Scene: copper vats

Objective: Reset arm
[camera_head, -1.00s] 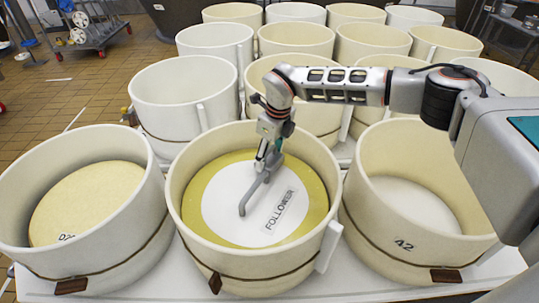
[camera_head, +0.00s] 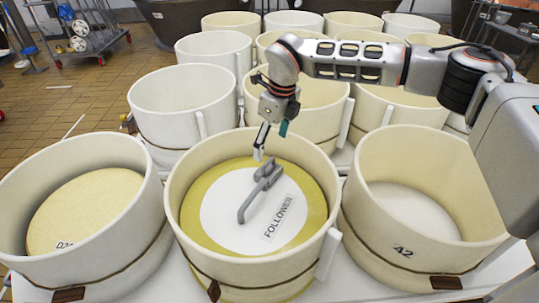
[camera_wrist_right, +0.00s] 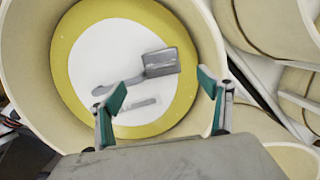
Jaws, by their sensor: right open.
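My right gripper (camera_head: 266,141) hangs from my right arm above the middle front vat (camera_head: 190,215), open and empty. In the right wrist view its two teal-padded fingers (camera_wrist_right: 164,100) stand wide apart. Below it, inside the vat, lies a yellow-rimmed white disc (camera_head: 225,205) labelled "FOLLOWER". A grey handle (camera_head: 257,193) sits on the disc, apart from the fingers. The handle also shows between and beyond the fingers in the right wrist view (camera_wrist_right: 160,63). My left gripper is not in view.
A vat with a pale yellow disc (camera_head: 85,208) stands at the left. An empty-looking vat marked 42 (camera_head: 385,235) stands at the right. Several more vats (camera_head: 180,95) stand close behind. A wheeled cart (camera_head: 85,40) is at the far left on the tiled floor.

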